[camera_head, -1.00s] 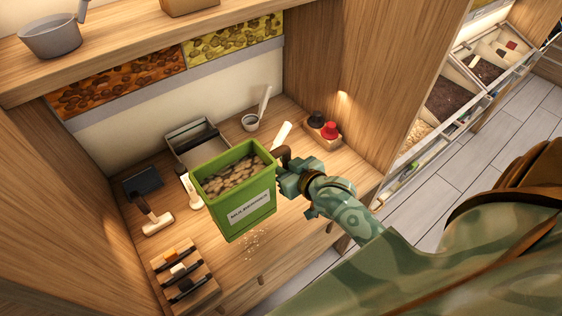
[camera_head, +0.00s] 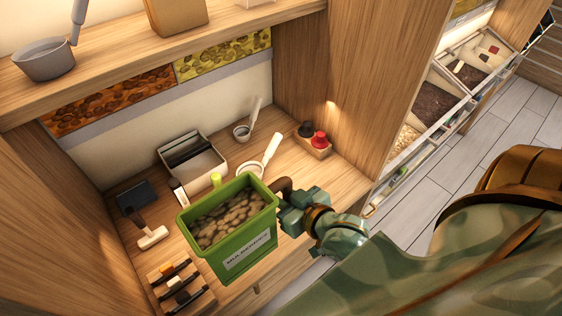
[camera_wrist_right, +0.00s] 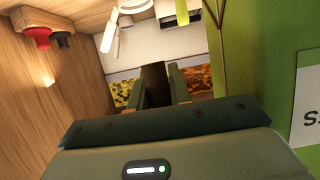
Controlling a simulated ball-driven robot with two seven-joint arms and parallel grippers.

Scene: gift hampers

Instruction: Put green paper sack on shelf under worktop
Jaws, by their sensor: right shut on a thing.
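The green paper sack (camera_head: 242,263) is box-shaped and open at the top, with a white label on its front and pale brown lumps inside. It is upright at the front of the wooden worktop (camera_head: 150,262), apparently held above it. My right gripper (camera_head: 284,192) is at its right side, shut on a dark brown strip that looks like its handle. In the right wrist view the strip shows between the fingers (camera_wrist_right: 157,85), with the green side wall (camera_wrist_right: 262,60) at the right. The shelf under the worktop is hidden. My left gripper is not in view.
A white strainer (camera_head: 252,168), grey tray (camera_head: 190,165), brush (camera_head: 151,237) and rack (camera_head: 180,285) occupy the worktop. Open floor (camera_head: 440,165) lies right.

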